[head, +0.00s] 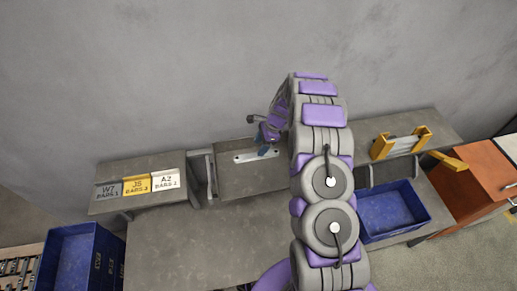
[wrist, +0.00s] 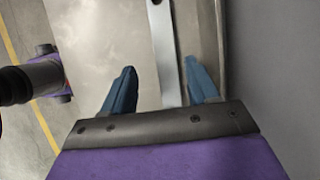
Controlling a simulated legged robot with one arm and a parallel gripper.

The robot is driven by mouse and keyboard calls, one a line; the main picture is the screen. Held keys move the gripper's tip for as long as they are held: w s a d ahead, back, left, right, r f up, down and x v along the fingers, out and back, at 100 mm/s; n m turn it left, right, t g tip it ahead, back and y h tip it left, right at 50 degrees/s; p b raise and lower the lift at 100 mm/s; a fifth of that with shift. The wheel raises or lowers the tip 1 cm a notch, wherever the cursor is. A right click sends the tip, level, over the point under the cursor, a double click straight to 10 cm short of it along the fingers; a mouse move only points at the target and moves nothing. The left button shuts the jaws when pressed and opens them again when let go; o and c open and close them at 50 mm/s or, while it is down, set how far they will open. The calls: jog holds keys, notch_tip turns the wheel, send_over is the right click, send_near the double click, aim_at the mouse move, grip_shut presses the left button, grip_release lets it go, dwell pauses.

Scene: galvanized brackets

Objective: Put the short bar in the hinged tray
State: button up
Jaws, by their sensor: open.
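A short, flat, pale metal bar (head: 257,156) lies on a raised grey surface (head: 245,185) left of my arm. In the wrist view the bar (wrist: 163,45) has a hole at its far end and runs between my two blue fingers, nearer the right one. My gripper (wrist: 162,92) is open, with a clear gap on the bar's left side. In the head view my gripper (head: 268,148) is over the right end of the bar and partly hides it. I cannot tell for certain which container is the hinged tray.
A blue bin (head: 428,218) stands right of my arm, another (head: 82,232) at lower left. Label plates (head: 137,184) lie on the left block. Yellow holders (head: 383,148) carry a pale bar at right. An orange-brown cabinet (head: 478,175) is at far right. The grey wall is close behind.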

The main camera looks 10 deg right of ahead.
jog(key=a+p+v, duration=0.1)
jog(key=v, duration=0.7)
jog(key=s+a+r+n+g+h, duration=0.1)
jog(key=s+a+r+n, duration=0.3)
jog(key=s+r, duration=0.6)
jog(key=s+a+r+n+h, duration=0.1)
jog(key=s+a+r+n, duration=0.1)
jog(key=s+r+n, duration=0.6)
jog(key=s+d+r+n+h, duration=0.1)
jog(key=s+r+n, duration=0.2)
jog(key=s, duration=1.1)
jog(key=s+d+r+n+h, duration=0.1)
jog(key=s+r+n, duration=0.2)
jog(key=s, duration=1.1)
jog(key=shift+g+h, duration=0.3)
jog(key=shift+g, duration=0.1)
jog(key=shift+d, duration=0.1)
jog(key=shift+f+b, duration=0.45)
jog(key=shift+f, duration=0.05)
